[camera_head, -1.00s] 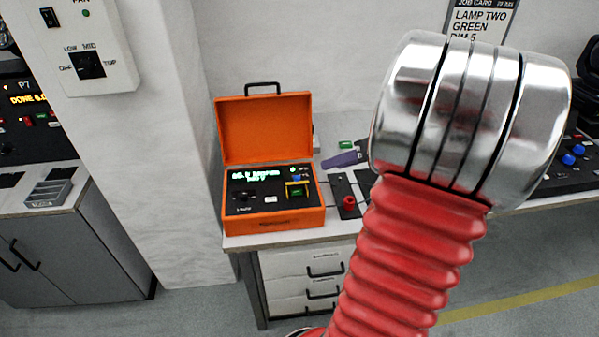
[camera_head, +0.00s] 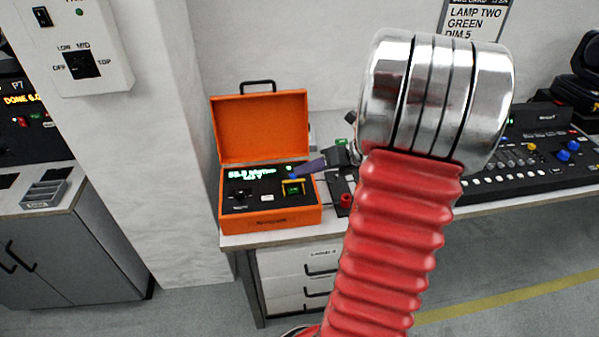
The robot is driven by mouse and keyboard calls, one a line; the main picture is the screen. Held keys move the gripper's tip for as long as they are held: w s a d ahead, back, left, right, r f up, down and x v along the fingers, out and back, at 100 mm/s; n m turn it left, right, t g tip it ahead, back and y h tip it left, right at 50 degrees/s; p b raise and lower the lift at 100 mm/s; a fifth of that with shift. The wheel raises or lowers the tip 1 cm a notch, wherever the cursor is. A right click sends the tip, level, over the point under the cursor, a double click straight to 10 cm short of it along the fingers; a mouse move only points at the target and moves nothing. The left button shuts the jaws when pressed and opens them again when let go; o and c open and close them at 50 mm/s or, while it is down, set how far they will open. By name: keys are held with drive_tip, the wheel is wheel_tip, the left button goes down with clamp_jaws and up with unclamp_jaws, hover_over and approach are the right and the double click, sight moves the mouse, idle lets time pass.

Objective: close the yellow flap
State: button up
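An orange case (camera_head: 268,217) stands open on the bench, its lid upright at the back. The yellow flap (camera_head: 293,181) is on the right of its dark panel, and shows as a thin yellow edge above a small green lit part (camera_head: 293,189). I cannot tell its exact angle. My gripper (camera_head: 300,174) reaches in from the right, with a purple finger slanting down to just above the flap. I cannot tell whether it touches. The finger gap does not show, and my red and chrome arm hides part of the bench.
The open lid (camera_head: 261,128) stands behind the panel. A red knob (camera_head: 346,201) is on the bench just right of the case. A black control desk (camera_head: 535,150) is farther right. A wall pillar rises on the left.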

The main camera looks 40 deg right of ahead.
sight(293, 178)
drive_tip(key=shift+x, duration=2.6)
